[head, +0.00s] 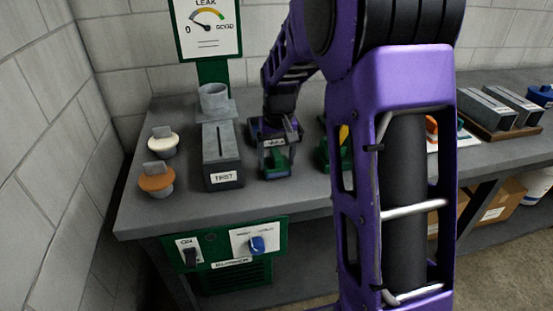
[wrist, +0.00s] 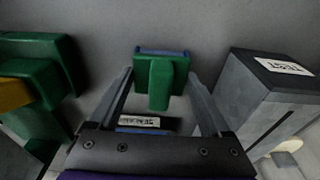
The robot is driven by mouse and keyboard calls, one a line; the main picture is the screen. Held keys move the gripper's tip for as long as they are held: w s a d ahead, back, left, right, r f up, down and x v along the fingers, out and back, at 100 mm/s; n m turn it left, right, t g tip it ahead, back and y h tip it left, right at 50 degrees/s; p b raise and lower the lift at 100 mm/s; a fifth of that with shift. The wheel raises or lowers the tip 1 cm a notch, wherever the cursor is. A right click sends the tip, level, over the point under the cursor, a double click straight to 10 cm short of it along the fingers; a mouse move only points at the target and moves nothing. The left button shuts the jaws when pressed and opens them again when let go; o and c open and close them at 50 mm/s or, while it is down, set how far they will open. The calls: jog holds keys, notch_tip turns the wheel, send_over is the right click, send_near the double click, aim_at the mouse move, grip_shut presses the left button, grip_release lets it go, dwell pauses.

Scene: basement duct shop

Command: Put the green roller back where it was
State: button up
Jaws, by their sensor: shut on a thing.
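The green roller (wrist: 160,80) is between the two fingers of my gripper (wrist: 161,92) in the wrist view, and the gripper is shut on it. In the head view the roller (head: 278,160) shows low under my gripper (head: 275,150), over the grey bench, to the right of the TEST box. A blue edge (wrist: 161,50) shows just past the roller. A small white label (wrist: 139,122) lies between the fingers, nearer the palm. I cannot tell whether the roller touches the bench or rests in a holder.
The grey TEST box (head: 222,165) stands close on the left, right of the gripper in the wrist view (wrist: 262,95). A green and yellow tool (head: 333,150) is close on the other side. Two capped pieces, white (head: 163,146) and orange (head: 157,184), stand at the bench's left end.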

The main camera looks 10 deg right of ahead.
aim_at(278, 156)
jog(key=o, duration=1.1)
jog(key=shift+f, duration=0.1)
jog(key=r, duration=0.4)
jog(key=s+r+p, duration=0.1)
jog(key=r, duration=0.3)
jog(key=r+p, duration=0.1)
jog(key=r, duration=0.3)
jog(key=shift+s+r, duration=0.15)
jog(key=shift+s, duration=0.1)
